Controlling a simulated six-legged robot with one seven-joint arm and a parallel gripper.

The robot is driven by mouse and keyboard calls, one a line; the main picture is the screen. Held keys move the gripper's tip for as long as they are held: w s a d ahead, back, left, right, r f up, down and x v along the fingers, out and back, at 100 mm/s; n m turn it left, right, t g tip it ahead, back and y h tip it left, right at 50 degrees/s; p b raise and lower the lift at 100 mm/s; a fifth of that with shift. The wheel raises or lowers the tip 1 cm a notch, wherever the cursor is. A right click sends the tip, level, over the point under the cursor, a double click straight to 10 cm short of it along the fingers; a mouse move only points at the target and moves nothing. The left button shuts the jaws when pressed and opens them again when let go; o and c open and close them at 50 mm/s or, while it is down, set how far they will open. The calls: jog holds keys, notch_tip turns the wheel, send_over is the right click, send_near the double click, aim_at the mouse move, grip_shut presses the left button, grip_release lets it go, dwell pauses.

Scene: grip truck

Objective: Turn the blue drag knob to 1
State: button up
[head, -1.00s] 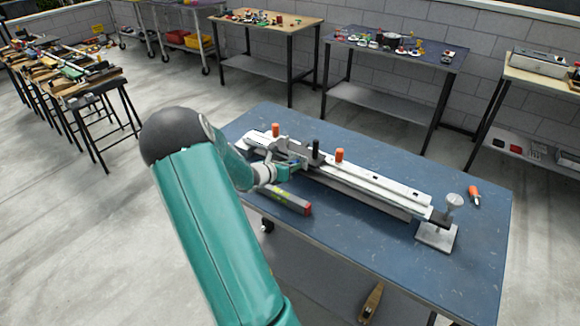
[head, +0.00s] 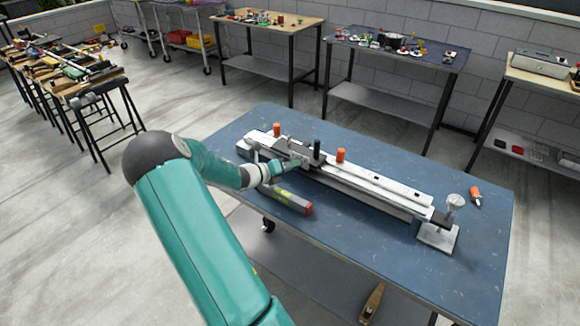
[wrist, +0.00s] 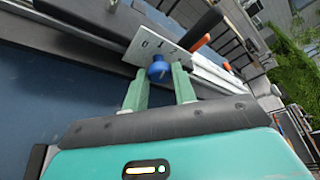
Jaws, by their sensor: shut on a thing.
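The blue drag knob (wrist: 158,69) sticks out from a light metal plate (wrist: 150,46) with small marks on it, in the wrist view. My gripper (wrist: 160,76) has its two green fingers on either side of the knob, shut on it. I cannot read the knob's setting. In the head view my gripper (head: 296,164) reaches the near side of the carriage on the long white slider (head: 375,186). The knob itself is too small to make out there.
The slider lies on a blue table (head: 365,250). It has orange knobs (head: 340,155) and a black upright handle (head: 317,149). A grey bar with a red end (head: 290,201) lies in front. A metal stand (head: 437,236) and an orange-handled tool (head: 475,192) are at the right.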

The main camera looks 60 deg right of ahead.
dwell(0.3)
jog(key=o, duration=1)
jog(key=shift+a, duration=0.1)
jog(key=v, duration=1.3)
jog(key=shift+w+a, duration=0.2)
jog(key=shift+a, duration=0.1)
jog(key=shift+r, duration=0.1)
